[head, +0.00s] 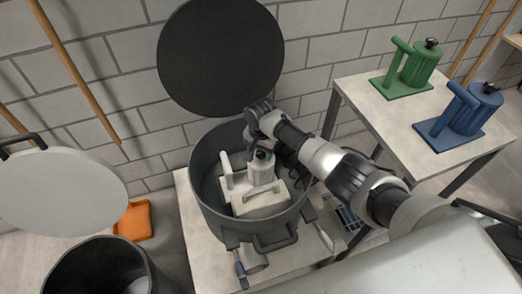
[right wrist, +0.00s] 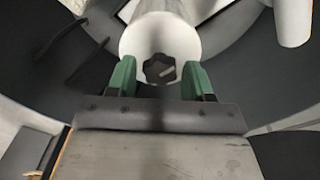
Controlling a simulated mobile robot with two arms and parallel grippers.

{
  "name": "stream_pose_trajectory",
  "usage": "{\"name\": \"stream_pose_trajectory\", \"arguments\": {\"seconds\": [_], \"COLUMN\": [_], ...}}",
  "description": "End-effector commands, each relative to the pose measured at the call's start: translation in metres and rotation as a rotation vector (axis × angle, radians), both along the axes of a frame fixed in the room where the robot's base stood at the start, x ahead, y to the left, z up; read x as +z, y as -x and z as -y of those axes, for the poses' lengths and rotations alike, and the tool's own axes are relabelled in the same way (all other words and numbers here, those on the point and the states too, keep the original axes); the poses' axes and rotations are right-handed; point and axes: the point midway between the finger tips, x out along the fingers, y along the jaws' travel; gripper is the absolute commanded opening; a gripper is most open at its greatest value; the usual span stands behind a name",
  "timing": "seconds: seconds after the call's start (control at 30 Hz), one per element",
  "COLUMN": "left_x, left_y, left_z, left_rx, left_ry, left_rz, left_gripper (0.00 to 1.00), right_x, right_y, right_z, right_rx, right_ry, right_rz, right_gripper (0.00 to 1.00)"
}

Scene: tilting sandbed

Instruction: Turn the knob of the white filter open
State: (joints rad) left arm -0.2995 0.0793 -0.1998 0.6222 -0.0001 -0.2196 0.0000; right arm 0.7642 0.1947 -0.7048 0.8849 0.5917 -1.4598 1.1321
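The white filter (head: 262,200) stands inside a dark grey round tub, with a white cylinder and a handle on its left side. Its black knob (head: 262,154) is on top of the cylinder; in the right wrist view the knob (right wrist: 160,69) shows from above, with a light mark on it. My right gripper (right wrist: 158,80) is open, its green fingers on either side of the knob with small gaps showing. In the head view, my right arm reaches into the tub from the right, and the fingers are mostly hidden there. My left gripper is not in view.
The tub (head: 207,205) sits on a light table, its dark round lid (head: 220,55) raised behind. A green filter (head: 415,70) and a blue filter (head: 472,112) stand on the right table (head: 390,120). A black bin (head: 70,270) and orange dustpan (head: 134,222) are at left.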

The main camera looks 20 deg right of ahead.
Motion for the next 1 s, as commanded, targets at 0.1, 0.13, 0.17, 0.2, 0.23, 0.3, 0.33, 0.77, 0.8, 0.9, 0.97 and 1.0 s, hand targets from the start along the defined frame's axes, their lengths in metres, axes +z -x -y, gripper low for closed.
{"name": "stream_pose_trajectory", "arguments": {"seconds": [0.1, 0.13, 0.17, 0.2, 0.23, 0.3, 0.33, 0.77, 0.8, 0.9, 0.97, 1.0], "left_x": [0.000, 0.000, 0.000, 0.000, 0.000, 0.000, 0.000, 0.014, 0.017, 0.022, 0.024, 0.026], "left_y": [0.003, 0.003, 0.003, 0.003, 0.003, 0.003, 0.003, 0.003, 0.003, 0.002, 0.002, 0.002], "left_z": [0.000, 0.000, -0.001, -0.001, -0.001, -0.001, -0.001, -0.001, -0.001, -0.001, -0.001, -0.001], "left_rx": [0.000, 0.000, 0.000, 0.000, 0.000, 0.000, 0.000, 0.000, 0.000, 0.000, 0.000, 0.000], "left_ry": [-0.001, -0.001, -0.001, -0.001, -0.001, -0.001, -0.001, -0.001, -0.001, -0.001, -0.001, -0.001], "left_rz": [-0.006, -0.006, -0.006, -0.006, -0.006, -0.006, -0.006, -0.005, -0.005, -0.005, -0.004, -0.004], "left_gripper": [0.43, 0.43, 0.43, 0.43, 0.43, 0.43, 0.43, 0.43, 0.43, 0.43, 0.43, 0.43], "right_x": [0.000, 0.000, 0.000, 0.000, 0.000, 0.000, 0.000, 0.003, 0.003, 0.002, 0.002, 0.002], "right_y": [0.000, 0.000, 0.000, 0.000, 0.000, 0.000, 0.000, 0.000, 0.000, 0.001, 0.001, 0.001], "right_z": [0.000, 0.000, 0.000, 0.000, 0.000, 0.000, 0.000, -0.001, -0.001, -0.001, -0.001, -0.001], "right_rx": [0.000, 0.000, 0.000, 0.000, 0.000, 0.002, 0.003, 0.185, 0.218, 0.308, 0.365, 0.402], "right_ry": [0.000, 0.000, 0.000, 0.000, 0.000, 0.000, 0.000, -0.001, -0.003, -0.002, -0.001, -0.002], "right_rz": [0.000, 0.000, 0.000, 0.000, 0.000, 0.000, 0.000, -0.002, -0.002, -0.002, -0.002, -0.002], "right_gripper": [0.33, 0.28, 0.23, 0.17, 0.16, 0.16, 0.16, 0.15, 0.15, 0.15, 0.15, 0.15]}}
